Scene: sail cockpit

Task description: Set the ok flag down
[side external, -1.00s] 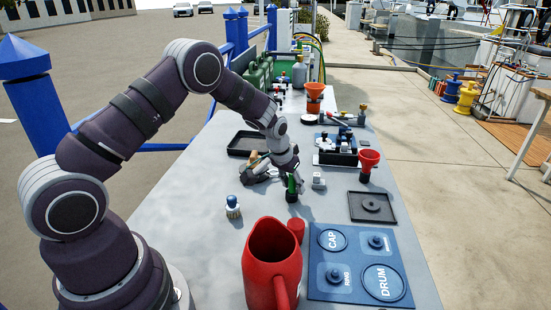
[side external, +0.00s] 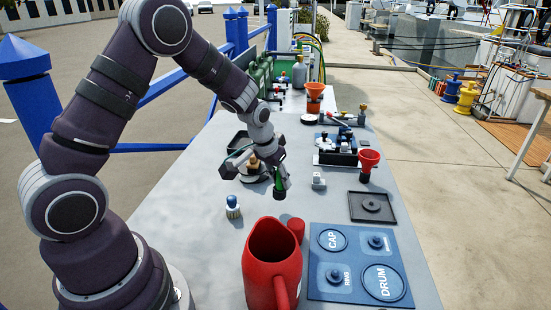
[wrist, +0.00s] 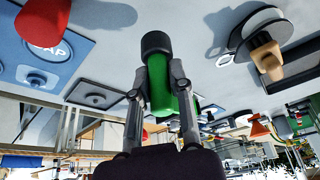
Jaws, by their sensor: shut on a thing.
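The ok flag appears to be the green piece with a black base (side external: 279,185), which also shows in the wrist view (wrist: 158,75). My gripper (side external: 277,168) is shut on its green part, with one finger on each side in the wrist view (wrist: 157,88). The green piece is roughly upright in the side view, black end down. It appears to be held a little above the grey table (side external: 200,245). The fingers hide part of its green sides.
A tan-knobbed piece (wrist: 262,55) on a round base is close by. A white block (side external: 318,182) stands to the right, a blue-topped piece (side external: 232,207) to the left front. Bare table lies between.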

